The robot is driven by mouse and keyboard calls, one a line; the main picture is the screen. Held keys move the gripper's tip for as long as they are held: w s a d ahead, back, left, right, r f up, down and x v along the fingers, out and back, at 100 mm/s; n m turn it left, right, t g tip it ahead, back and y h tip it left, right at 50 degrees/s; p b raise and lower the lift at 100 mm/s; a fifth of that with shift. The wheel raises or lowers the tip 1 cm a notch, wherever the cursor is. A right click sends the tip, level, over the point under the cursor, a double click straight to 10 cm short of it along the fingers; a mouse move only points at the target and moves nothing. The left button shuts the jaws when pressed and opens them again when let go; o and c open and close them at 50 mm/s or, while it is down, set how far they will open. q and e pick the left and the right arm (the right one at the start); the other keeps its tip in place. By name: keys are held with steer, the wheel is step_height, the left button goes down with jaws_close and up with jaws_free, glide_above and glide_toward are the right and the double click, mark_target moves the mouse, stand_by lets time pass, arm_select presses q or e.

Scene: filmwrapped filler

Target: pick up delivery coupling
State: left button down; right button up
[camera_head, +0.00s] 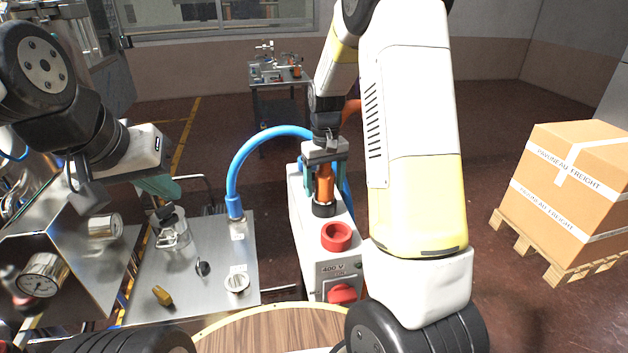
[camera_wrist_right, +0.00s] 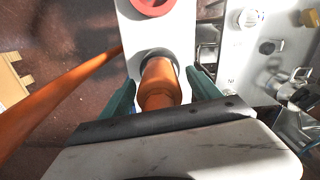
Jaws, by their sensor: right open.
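An orange cylindrical connector (camera_head: 324,186) stands upright in a black ring on top of a white box (camera_head: 304,228). My right gripper (camera_head: 324,178) is above it, open, with its green fingers on either side of the connector. The right wrist view shows the connector (camera_wrist_right: 158,82) between the fingers, with gaps beside it. A metal fitting with lever arms (camera_head: 172,238) stands on the steel panel (camera_head: 205,285). My left gripper (camera_head: 160,190) is close above this fitting; its jaw opening is hidden. Which of these is the delivery coupling is not clear.
A blue hose (camera_head: 238,160) arches up from the steel panel towards the box. A red socket (camera_head: 336,236) and red switch (camera_head: 342,293) are on the box. An orange cable (camera_wrist_right: 60,90) runs beside my right gripper. A carton (camera_head: 572,180) on a pallet stands right.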

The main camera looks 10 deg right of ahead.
jaws_close()
stand_by(0.3)
steer(key=shift+r, duration=0.15)
